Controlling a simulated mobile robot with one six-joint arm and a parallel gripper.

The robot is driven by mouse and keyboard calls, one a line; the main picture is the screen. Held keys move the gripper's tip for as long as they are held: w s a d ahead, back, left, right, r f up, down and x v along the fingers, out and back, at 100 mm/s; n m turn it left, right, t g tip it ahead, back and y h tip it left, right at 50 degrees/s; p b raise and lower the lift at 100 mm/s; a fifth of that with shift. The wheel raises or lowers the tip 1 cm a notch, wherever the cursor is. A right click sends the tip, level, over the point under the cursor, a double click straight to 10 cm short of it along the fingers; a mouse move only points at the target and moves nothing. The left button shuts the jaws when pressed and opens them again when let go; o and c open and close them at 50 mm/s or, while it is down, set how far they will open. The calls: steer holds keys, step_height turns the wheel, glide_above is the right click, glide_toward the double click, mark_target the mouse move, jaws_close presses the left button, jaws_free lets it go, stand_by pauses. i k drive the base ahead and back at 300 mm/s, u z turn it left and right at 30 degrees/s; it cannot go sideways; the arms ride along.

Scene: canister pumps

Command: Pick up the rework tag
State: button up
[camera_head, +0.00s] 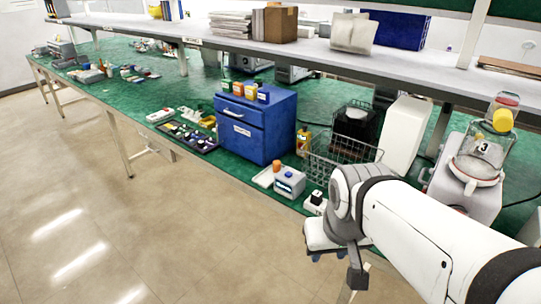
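I cannot make out a rework tag for certain in the head camera view; small items on the bench are too small to read, and my arm hides part of the front edge. My gripper (328,256) hangs at the end of my white arm, pointing down in front of the bench's front edge. Its fingertips are small and partly hidden, so I cannot tell whether it is open or shut. I see nothing clearly held in it.
A shelf (290,50) runs above. The floor is clear.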

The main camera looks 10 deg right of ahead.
mark_target(238, 88)
steer(key=z, duration=0.05)
steer(key=k, duration=0.6)
steer(key=u, duration=0.65)
steer(key=i, duration=1.2)
steer(key=u, duration=0.5)
steer(key=i, duration=1.6)
steer(key=z, duration=0.9)
steer(key=i, duration=0.7)
steer(key=z, duration=0.4)
steer(key=k, duration=0.75)
steer(key=z, duration=0.2)
steer(key=i, duration=0.7)
steer(key=z, duration=0.05)
